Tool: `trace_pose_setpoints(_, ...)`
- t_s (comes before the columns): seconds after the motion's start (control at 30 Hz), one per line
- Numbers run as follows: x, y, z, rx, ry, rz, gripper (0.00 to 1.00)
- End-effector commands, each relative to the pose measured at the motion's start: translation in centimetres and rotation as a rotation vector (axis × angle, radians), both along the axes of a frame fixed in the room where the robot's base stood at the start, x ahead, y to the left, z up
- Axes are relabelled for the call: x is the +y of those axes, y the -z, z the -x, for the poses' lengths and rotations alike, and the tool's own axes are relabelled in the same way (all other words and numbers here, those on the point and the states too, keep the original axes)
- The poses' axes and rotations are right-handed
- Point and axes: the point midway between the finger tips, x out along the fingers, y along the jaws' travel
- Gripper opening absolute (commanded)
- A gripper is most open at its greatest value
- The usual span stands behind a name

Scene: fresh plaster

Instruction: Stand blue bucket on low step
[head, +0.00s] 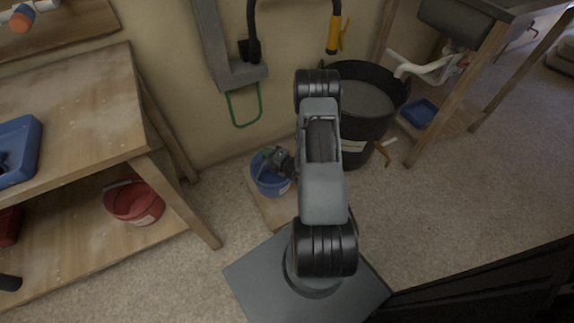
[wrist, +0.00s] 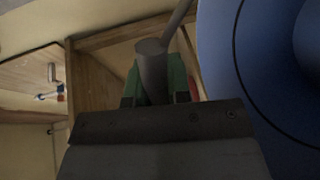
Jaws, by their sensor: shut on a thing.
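The blue bucket (head: 270,182) is upright at the wall in the head view, over the far part of the low wooden step (head: 277,212). I cannot tell whether its base touches the step. In the wrist view the bucket's blue side (wrist: 238,75) fills the right. My gripper (head: 276,158) is at the bucket's top in the head view. In the wrist view my gripper (wrist: 156,85) has its green-padded fingers closed around the bucket's grey handle grip (wrist: 152,68). My arm hides the right part of the step.
A large black tub (head: 368,135) stands right of the step, behind my arm. A wooden workbench (head: 75,110) is on the left, with a red bucket (head: 134,203) on its lower shelf. A green loop (head: 245,108) hangs on the wall above. Carpet is clear at the right.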

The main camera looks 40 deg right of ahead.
Motion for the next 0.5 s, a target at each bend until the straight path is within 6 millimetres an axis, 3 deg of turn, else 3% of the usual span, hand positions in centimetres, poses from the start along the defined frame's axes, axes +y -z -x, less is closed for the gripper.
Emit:
trace_pose_setpoints(0.03,-1.6,1.0,-0.3,-0.002,0.007,0.004,0.00)
trace_pose_setpoints(0.2,-5.7,2.9,-1.3,-0.002,0.007,0.004,0.00)
trace_pose_setpoints(0.5,-9.0,7.0,-2.1,0.001,0.006,0.001,0.00)
